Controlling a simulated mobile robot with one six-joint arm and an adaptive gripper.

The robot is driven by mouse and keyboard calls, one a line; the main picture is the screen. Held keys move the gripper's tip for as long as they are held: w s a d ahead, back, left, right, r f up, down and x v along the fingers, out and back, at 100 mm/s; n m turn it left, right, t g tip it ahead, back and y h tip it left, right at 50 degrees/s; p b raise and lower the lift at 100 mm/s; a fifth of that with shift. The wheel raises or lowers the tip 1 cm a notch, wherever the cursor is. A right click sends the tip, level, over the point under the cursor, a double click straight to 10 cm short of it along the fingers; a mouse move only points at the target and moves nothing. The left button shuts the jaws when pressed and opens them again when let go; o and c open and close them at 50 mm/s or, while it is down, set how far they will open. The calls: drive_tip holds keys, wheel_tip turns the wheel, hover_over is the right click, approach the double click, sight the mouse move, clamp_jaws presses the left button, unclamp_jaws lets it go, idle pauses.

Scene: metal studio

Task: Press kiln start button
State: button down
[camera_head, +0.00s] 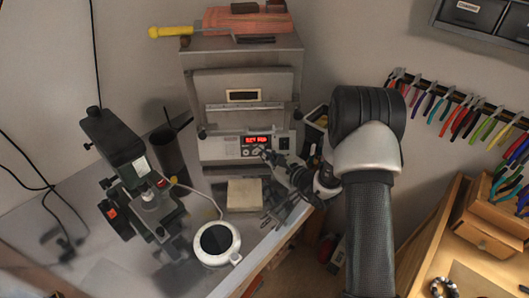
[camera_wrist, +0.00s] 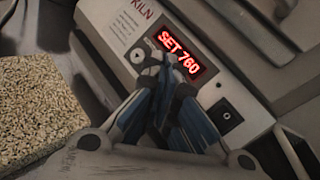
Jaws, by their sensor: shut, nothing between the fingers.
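The kiln (camera_head: 243,88) is a grey box on the metal bench, with a control panel (camera_head: 225,148) low on its front. The panel's red display (camera_head: 257,141) is lit, and in the wrist view the display (camera_wrist: 179,54) reads "SET 760". My gripper (camera_head: 267,155) is shut and empty, in front of the panel just below the display. In the wrist view my gripper's fingertips (camera_wrist: 163,75) overlap the panel below the display's left half. They hide part of the button area, and I cannot tell whether they touch it. A dark square switch (camera_wrist: 226,116) shows to the right.
A pale speckled block (camera_head: 244,195) lies on the bench before the kiln. A round white device (camera_head: 217,243) and a black microscope-like stand (camera_head: 135,175) are to the left. A dark cup (camera_head: 168,154) stands beside the kiln. Pliers (camera_head: 462,116) hang on the right wall.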

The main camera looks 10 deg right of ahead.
drive_tip(key=shift+w+f+b, duration=0.15)
drive_tip(key=shift+w+b, duration=0.2)
drive_tip(key=shift+w, duration=0.05)
drive_tip(key=shift+w+d+f+b, duration=0.1)
drive_tip(key=shift+w+b, duration=0.2)
idle(0.6)
drive_tip(key=shift+s+r, duration=0.25)
drive_tip(key=shift+s, duration=0.45)
drive_tip(key=shift+s+a+r+p, duration=0.2)
drive_tip(key=shift+s+r, duration=0.15)
drive_tip(key=shift+s, duration=0.4)
drive_tip(key=shift+s+a+r+p, duration=0.15)
drive_tip(key=shift+s+r, duration=0.2)
drive_tip(key=shift+s, duration=0.45)
drive_tip(key=shift+s+a+r+p, duration=0.1)
drive_tip(key=shift+s+r+p, duration=0.2)
drive_tip(key=shift+s, duration=0.45)
